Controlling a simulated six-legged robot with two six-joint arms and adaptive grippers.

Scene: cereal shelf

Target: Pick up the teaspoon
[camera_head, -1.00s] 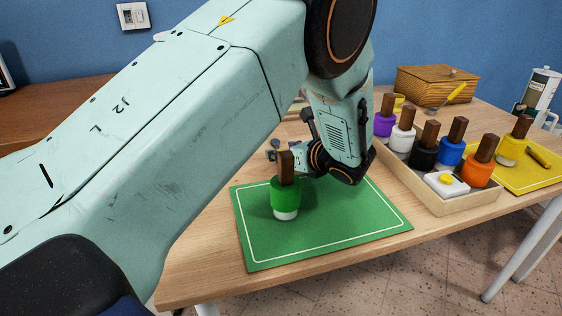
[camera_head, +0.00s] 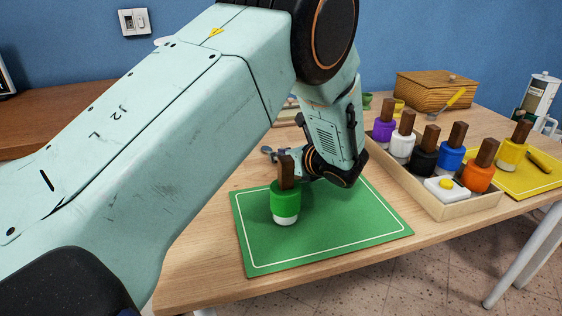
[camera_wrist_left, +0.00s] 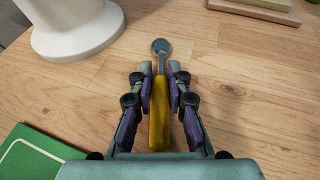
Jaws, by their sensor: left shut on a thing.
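The teaspoon (camera_wrist_left: 159,112) has a yellow handle and a small grey metal bowl. In the left wrist view it lies lengthwise between the fingers, its bowl pointing away from the wrist past the fingertips. My left gripper (camera_wrist_left: 160,80) is shut on the yellow handle, low over the wooden table (camera_wrist_left: 245,90). In the head view my left wrist hangs behind the green-and-white bottle, and the spoon and fingers are mostly hidden. My right gripper is not in view.
A green bottle with a brown top (camera_head: 285,200) stands on the green mat (camera_head: 340,235), close to my left wrist. A wooden tray (camera_head: 440,208) with several coloured bottles is to the right. A white round base (camera_wrist_left: 75,25) is near the spoon.

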